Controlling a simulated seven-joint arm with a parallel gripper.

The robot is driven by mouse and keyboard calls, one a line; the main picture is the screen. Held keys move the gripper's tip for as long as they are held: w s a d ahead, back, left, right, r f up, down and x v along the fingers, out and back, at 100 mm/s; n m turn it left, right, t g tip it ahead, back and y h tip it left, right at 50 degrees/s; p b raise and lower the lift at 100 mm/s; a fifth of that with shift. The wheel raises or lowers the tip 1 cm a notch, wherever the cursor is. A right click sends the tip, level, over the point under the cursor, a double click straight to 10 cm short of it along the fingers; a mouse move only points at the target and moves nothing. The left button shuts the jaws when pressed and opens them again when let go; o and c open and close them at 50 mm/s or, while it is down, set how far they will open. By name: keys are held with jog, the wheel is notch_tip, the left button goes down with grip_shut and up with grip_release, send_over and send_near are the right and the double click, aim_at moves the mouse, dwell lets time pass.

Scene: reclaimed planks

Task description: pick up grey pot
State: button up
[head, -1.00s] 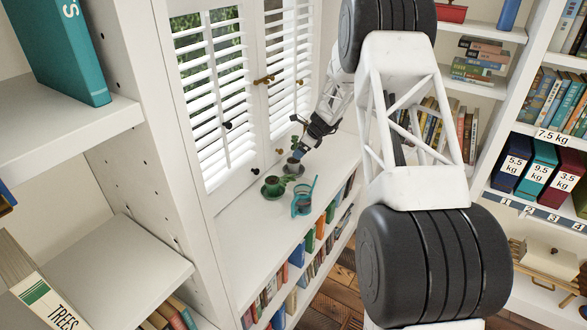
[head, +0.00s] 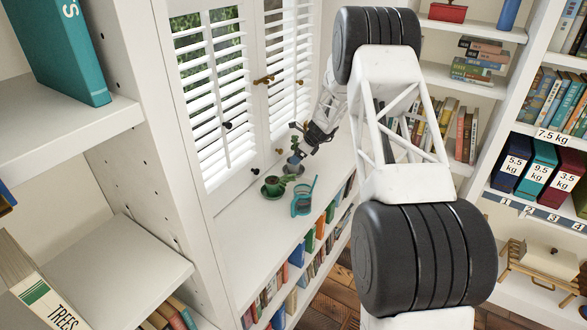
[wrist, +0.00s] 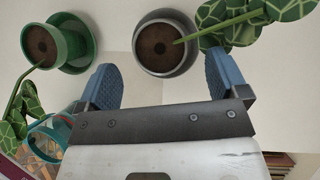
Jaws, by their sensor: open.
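The grey pot (wrist: 166,62) holds dark soil and a plant with patterned green leaves; in the head view it (head: 292,168) stands on the white shelf top by the shuttered window. My gripper (wrist: 165,78) is open, with its blue fingers spread on either side of the pot's near edge in the wrist view. The pot lies mostly just beyond the fingertips, and I cannot tell whether they touch it. In the head view my gripper (head: 298,156) is right at the pot and partly hides it.
A green pot (wrist: 75,45) on a saucer stands left of the grey pot. White shutters (head: 225,100) rise close behind. The shelf top's near left part (head: 240,245) is clear.

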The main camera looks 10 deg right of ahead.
dwell(0.3)
jog(key=shift+x, duration=2.65)
jog(key=shift+s+d, duration=0.1)
jog(key=shift+s, duration=0.05)
jog(key=c, duration=1.2)
jog(key=shift+c, duration=0.2)
jog(key=shift+r, duration=0.1)
notch_tip(320, 180, up, 10)
jog(key=shift+r, duration=0.15)
jog(key=shift+r, duration=1.25)
